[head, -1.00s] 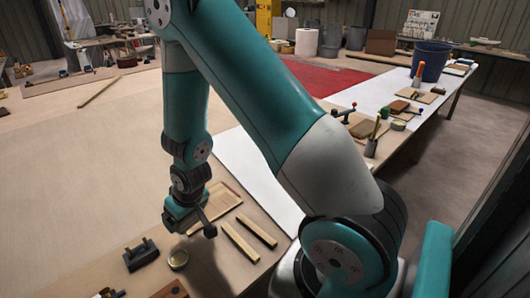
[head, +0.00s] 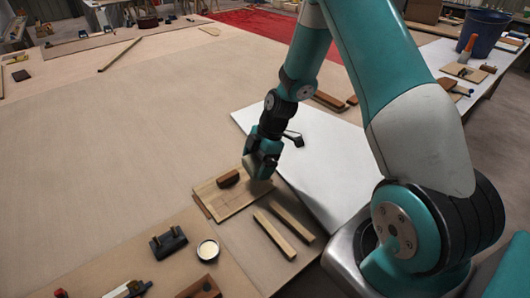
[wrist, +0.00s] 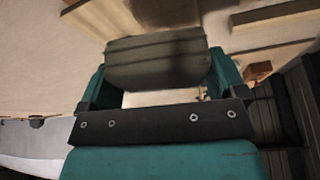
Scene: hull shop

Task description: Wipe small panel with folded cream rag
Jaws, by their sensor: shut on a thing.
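The small panel (head: 232,203) is a light wooden board on the bench in the head view, left of the white sheet. My gripper (head: 260,172) is low over the panel's far right corner, pointing down. In the wrist view, my gripper (wrist: 158,85) is shut on a thick, soft-edged folded piece, which I take as the folded cream rag (wrist: 157,62); it looks dull grey-olive in shadow. Whether the rag touches the panel is not clear. A dark brown block (head: 228,178) sits on the panel's far edge, just left of my gripper.
Two wooden strips (head: 274,235) lie right of the panel. A round tin (head: 208,250) and a black tool (head: 168,243) lie in front of it. A white sheet (head: 320,150) is at the right.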

